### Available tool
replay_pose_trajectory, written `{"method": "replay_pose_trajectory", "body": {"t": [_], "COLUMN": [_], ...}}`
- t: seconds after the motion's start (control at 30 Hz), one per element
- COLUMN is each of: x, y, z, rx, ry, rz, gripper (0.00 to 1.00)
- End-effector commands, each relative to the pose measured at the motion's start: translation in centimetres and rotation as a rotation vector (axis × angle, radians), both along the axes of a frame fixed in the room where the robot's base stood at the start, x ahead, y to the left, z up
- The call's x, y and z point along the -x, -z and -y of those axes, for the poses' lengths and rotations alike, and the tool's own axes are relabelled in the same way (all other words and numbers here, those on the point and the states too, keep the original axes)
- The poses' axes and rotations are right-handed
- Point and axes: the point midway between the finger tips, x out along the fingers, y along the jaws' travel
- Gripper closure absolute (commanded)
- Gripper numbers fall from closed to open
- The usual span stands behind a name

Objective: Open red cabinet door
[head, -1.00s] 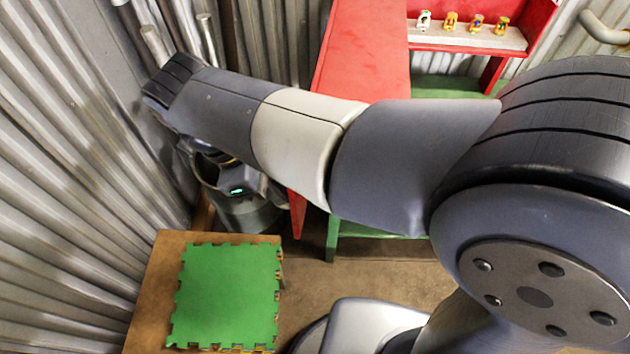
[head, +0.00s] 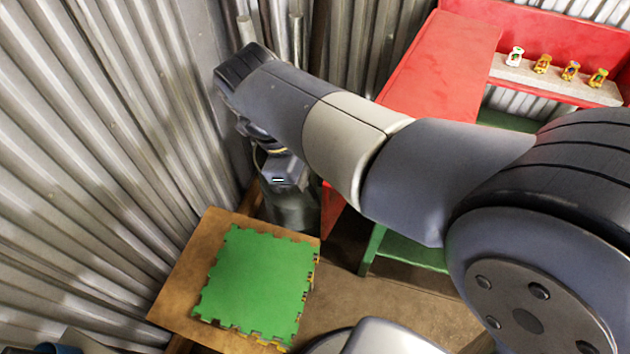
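A red cabinet (head: 440,62) stands at the upper middle of the head view, with a broad flat red surface on top. A narrow red upright part (head: 335,212) shows below my arm, beside the green frame; I cannot tell whether it is the door or a side, or how far the door is open. My arm crosses in front and hides much of the cabinet front. The end of my arm, with my gripper (head: 284,172), points down left of the red upright part. Its fingers are hidden, so their opening and any contact cannot be seen.
A green mat (head: 255,285) lies on a brown board at lower left. Corrugated metal walls (head: 90,130) close in the left and back. Bare floor (head: 400,300) shows at lower middle.

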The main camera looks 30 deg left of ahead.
Motion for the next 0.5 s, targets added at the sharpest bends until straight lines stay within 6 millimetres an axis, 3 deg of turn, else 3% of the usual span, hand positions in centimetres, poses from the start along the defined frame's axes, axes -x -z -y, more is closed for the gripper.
{"method": "replay_pose_trajectory", "body": {"t": [0.33,0.5], "x": [0.0,0.2], "y": [-0.2,-2.0], "z": [-0.1,-0.9], "rx": [0.001,-0.003], "ry": [0.001,-0.001], "rz": [0.002,0.002], "gripper": [0.67,0.67]}}
